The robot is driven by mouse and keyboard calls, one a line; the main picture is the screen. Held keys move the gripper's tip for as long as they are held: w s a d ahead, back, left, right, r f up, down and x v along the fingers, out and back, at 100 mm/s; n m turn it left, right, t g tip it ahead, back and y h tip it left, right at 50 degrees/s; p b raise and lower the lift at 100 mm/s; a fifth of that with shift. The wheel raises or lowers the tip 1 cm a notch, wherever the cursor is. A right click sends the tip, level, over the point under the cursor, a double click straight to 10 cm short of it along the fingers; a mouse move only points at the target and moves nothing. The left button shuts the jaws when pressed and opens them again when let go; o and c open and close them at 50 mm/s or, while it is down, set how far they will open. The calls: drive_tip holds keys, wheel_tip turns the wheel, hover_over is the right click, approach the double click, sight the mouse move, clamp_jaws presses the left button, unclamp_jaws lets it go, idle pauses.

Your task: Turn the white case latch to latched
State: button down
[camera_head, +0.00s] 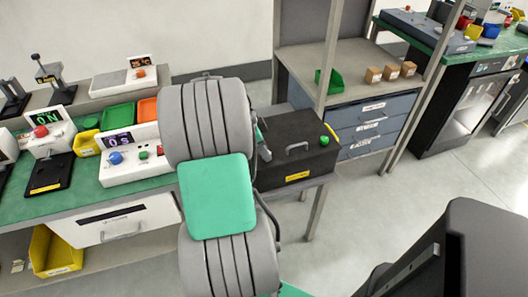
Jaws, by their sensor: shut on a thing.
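A black case (288,163) stands on a grey stand just right of my arm. It has a grey handle and a green knob (324,141) on top, and a yellow label on its front. My arm covers the case's left side. A small part of my gripper (263,146) shows at the case's upper left edge, shut, with its fingertips mostly hidden. The white latch is not clearly visible; the spot where my gripper meets the case is largely behind my arm, so the latch's angle cannot be told.
A green-topped bench (85,207) with button boxes and trays lies to the left. A shelf unit with grey drawers (375,125), a green bin (329,81) and small brown boxes stands behind the case. The floor (440,185) at right is clear.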

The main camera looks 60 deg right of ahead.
drive_tip(key=n+t, duration=0.1)
drive_tip(key=n, duration=0.1)
drive_tip(key=n+h+b, duration=0.1)
drive_tip(key=n, duration=0.2)
drive_tip(key=shift+s+a+t, duration=0.15)
drive_tip(key=shift+s+t, duration=0.05)
drive_tip(key=shift+t, duration=0.2)
drive_tip(key=shift+s+n+t, duration=0.15)
drive_tip(key=shift+n+t, duration=0.65)
drive_tip(key=shift+n, duration=1.6)
drive_tip(key=c, duration=1.1)
unclamp_jaws()
drive_tip(key=shift+c, duration=0.2)
drive_tip(key=v, duration=0.7)
drive_tip(key=shift+a+r, duration=0.3)
drive_tip(key=shift+a, duration=0.05)
